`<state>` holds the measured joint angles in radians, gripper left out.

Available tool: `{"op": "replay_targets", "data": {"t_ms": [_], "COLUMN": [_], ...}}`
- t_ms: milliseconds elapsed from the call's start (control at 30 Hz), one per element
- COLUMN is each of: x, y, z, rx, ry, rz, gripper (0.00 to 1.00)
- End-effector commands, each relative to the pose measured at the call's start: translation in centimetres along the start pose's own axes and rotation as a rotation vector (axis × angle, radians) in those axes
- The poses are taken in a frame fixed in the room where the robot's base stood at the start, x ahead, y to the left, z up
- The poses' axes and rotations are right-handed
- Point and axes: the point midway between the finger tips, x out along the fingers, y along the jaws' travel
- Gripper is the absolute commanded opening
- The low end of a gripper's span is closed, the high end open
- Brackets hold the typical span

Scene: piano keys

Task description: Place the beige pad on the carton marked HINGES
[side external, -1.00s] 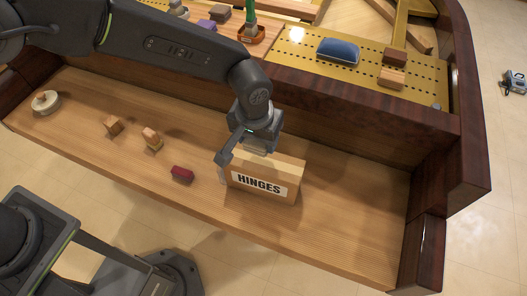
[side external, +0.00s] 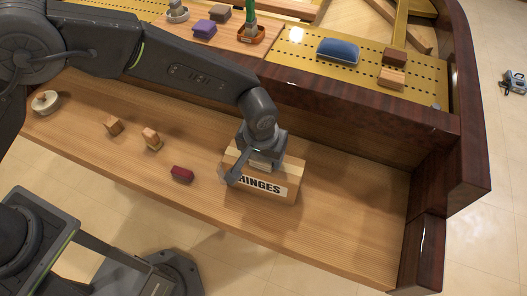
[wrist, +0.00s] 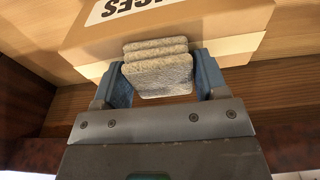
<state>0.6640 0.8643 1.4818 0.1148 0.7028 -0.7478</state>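The tan carton marked HINGES (side external: 285,172) stands on the wooden ledge, its label facing the front. In the side view my gripper (side external: 247,172) is low over the carton top, and one finger covers the start of the label. The beige pad (wrist: 158,73) shows in the wrist view as a rough, layered block between my two blue fingers. The fingers (wrist: 163,75) lie close along both its sides, so it looks gripped. The pad is at the carton's top (wrist: 235,52); whether it touches is hidden. In the side view the pad is mostly hidden by my gripper.
A dark red block (side external: 182,174), two small wooden blocks (side external: 113,126) (side external: 152,139) and a round pale object (side external: 46,102) lie left on the ledge. A dark wooden wall (side external: 340,120) rises behind. The ledge right of the carton (side external: 350,220) is clear.

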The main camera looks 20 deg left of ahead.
Motion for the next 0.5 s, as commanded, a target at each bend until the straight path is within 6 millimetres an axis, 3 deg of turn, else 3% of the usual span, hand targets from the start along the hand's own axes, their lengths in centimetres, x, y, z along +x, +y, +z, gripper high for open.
{"op": "replay_targets", "data": {"t_ms": [167, 500], "x": [-0.02, -0.61], "y": [0.00, 0.02], "z": [0.00, -0.07], "rx": [0.000, 0.000], "ry": [0.000, 0.002], "rz": [0.000, 0.001], "gripper": [0.84, 0.84]}}
